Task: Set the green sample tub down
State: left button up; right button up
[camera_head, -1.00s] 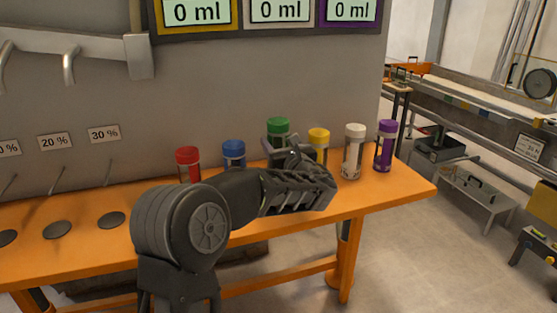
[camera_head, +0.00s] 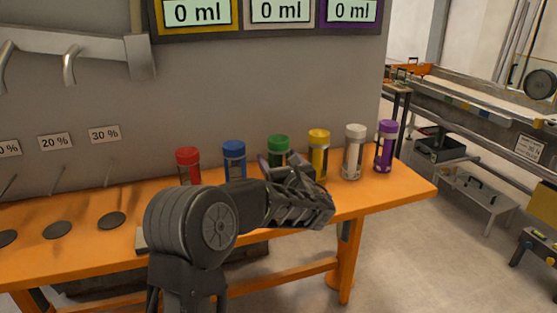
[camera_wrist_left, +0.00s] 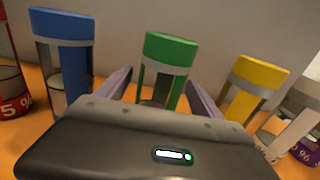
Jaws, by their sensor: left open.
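The green sample tub (camera_head: 278,143) has a green lid and stands upright in the row of tubs on the orange table, between the blue and yellow ones. Its lid is about level with its neighbours; its base is hidden behind my gripper. My left gripper (camera_head: 278,164) is at the tub, jaws open. In the left wrist view the green tub (camera_wrist_left: 168,52) stands between the two spread fingers (camera_wrist_left: 158,90), with a visible gap on each side. My right gripper is not in view.
A red tub (camera_head: 188,157) and blue tub (camera_head: 234,150) stand to the left. Yellow (camera_head: 319,140), white (camera_head: 354,135) and purple (camera_head: 386,133) tubs stand to the right. The grey panel (camera_head: 230,90) rises behind. The table's (camera_head: 385,190) front right is clear.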

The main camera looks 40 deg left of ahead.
pick_arm(q)
jog(key=b+v, duration=0.1)
jog(key=v, duration=1.1)
jog(key=shift+b, duration=0.35)
